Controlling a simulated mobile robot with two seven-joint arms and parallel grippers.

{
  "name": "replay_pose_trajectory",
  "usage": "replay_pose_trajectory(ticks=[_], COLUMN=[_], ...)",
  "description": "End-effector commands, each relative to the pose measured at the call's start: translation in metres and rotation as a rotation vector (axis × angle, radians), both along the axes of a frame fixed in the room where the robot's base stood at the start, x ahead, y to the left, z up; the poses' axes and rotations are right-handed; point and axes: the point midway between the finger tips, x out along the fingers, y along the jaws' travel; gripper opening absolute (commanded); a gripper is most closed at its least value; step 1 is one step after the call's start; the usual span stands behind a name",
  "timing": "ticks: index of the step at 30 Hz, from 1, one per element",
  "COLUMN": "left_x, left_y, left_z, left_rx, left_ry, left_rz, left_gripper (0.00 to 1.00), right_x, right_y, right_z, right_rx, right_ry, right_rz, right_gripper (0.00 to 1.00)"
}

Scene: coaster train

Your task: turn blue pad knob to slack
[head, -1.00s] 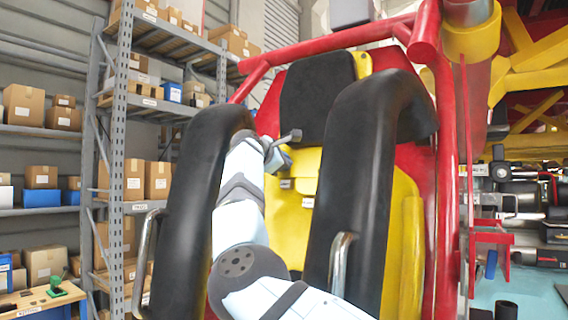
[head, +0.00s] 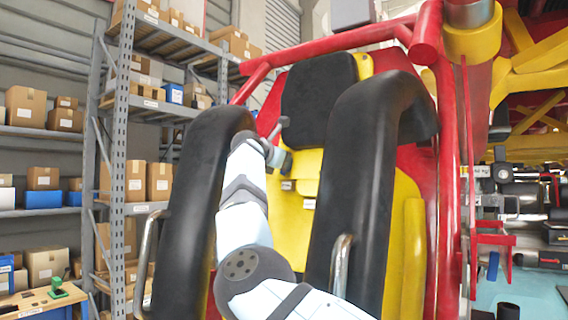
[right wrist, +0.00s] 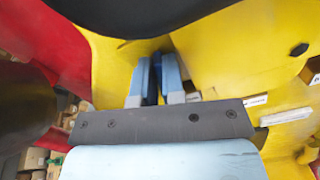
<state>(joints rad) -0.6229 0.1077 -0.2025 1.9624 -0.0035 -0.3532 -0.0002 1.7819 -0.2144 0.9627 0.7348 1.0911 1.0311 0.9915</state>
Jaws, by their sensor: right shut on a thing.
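My right gripper (head: 280,158) reaches in between the two black padded restraints of the seat, in front of the yellow seat back. In the right wrist view its two blue-grey fingers (right wrist: 157,68) are close together, with a narrow dark blue thing, seemingly the knob (right wrist: 153,92), between them. Most of this thing is hidden by the fingers, so its turn position cannot be read. My forearm and wrist hide the knob in the head view. Small pale labels (head: 309,204) show on the yellow seat back below the gripper. My left gripper is out of view.
The left black restraint (head: 190,210) and the right black restraint (head: 362,190) stand close on both sides of my right arm. A black headrest (head: 318,100) is above. Red frame tubes (head: 446,180) surround the seat. Shelves with boxes stand at the left.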

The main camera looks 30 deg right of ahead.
Motion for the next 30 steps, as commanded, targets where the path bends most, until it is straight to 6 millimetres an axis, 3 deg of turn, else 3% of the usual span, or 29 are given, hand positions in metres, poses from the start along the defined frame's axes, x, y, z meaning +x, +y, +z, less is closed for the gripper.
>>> replay_pose_trajectory(ticks=[15, 16, 18, 19, 30], left_x=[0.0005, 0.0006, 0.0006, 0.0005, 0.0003], left_y=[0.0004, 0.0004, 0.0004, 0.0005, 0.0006], left_z=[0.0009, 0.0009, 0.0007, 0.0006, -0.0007], left_rx=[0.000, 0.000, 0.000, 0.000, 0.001], left_ry=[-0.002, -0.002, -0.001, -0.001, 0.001], left_rz=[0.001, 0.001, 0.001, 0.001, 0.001], left_gripper=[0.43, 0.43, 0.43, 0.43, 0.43], right_x=[-0.0002, -0.0002, -0.0002, -0.0002, -0.0004], right_y=[-0.0001, -0.0002, -0.0001, -0.0001, -0.0002], right_z=[0.0014, 0.0015, 0.0014, 0.0014, 0.0004], right_rx=[-0.008, -0.008, -0.007, -0.007, 0.006], right_ry=[0.016, 0.016, 0.015, 0.015, -0.016], right_rz=[0.005, 0.005, 0.004, 0.004, -0.003], right_gripper=[0.00, 0.16, 0.33, 0.35, 0.35])
